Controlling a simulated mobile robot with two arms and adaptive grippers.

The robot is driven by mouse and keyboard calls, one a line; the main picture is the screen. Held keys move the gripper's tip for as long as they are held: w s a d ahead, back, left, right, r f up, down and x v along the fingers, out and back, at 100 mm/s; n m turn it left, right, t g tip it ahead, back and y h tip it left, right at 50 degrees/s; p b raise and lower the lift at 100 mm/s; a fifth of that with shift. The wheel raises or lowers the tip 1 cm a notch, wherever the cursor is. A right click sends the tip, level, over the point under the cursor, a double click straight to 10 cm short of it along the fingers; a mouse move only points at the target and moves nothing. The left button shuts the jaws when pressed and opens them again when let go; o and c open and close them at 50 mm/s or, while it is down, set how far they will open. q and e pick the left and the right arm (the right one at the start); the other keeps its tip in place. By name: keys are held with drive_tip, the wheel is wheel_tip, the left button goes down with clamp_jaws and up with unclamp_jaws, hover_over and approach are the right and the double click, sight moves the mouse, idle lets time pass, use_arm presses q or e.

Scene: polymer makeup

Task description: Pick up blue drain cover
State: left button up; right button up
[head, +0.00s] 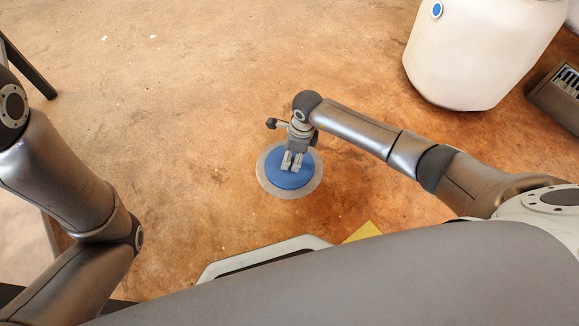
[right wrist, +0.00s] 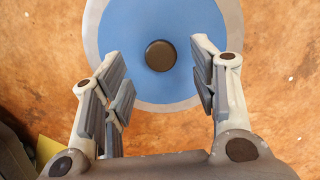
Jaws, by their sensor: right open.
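The blue drain cover (head: 291,179) is a round blue disc with a pale grey rim, lying flat on the brown floor in the middle of the head view. In the right wrist view the drain cover (right wrist: 160,87) shows a dark round knob (right wrist: 160,55) at its centre. My right gripper (head: 291,163) is over the drain cover, pointing down. Its fingers (right wrist: 163,90) are open and apart, with the knob showing between and beyond them. Nothing is held. My left gripper is outside the head view; only my left arm shows.
A white rounded container (head: 480,50) with a small blue round mark stands on the floor at the upper right. A dark slotted box (head: 558,95) lies at the right edge. A yellow piece (head: 362,232) lies near my base. The floor left of the drain cover is clear.

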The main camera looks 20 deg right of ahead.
sight(284, 179)
drive_tip(key=f+b, duration=0.2)
drive_tip(key=f, duration=0.1)
drive_tip(key=f+b, duration=0.1)
drive_tip(key=shift+w+a+f, duration=0.15)
drive_tip(key=shift+w+a, duration=0.1)
drive_tip(key=shift+a, duration=0.1)
drive_tip(key=shift+c, duration=0.4)
clamp_jaws()
drive_tip(key=shift+r, duration=0.2)
